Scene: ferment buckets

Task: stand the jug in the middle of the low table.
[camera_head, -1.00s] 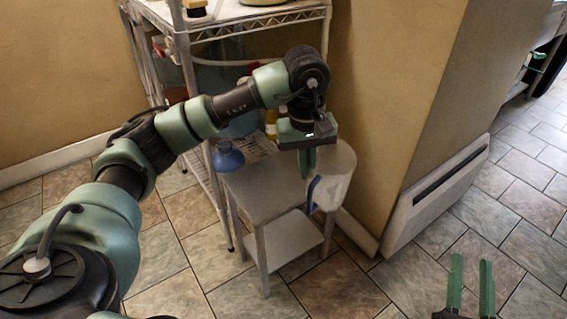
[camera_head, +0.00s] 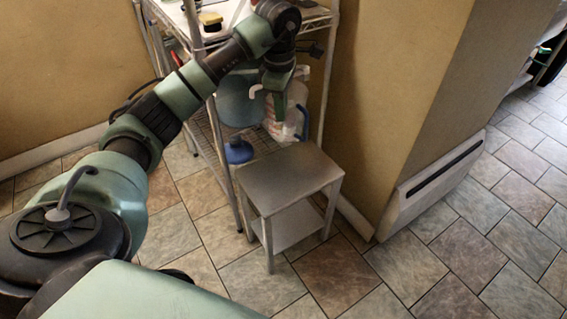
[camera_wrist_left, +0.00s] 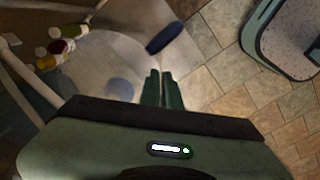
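The jug (camera_head: 291,108) is pale and translucent with a blue handle. In the head view it hangs in front of the wire shelf, behind and above the low table. My left gripper (camera_head: 277,97) is at the jug's upper part, its fingers pointing down and close together with a thin gap, seemingly shut on the jug's wall. The wrist view shows the fingertips (camera_wrist_left: 163,78) against a pale surface, with the blue handle (camera_wrist_left: 164,38) beyond them. The low table (camera_head: 290,178) is grey, square and bare on top, with a lower shelf. My right gripper is not in view.
A blue-capped vessel (camera_head: 238,151) is left of the table. A wall pillar with a white heater (camera_head: 430,190) is on the right. Tiled floor in front is free.

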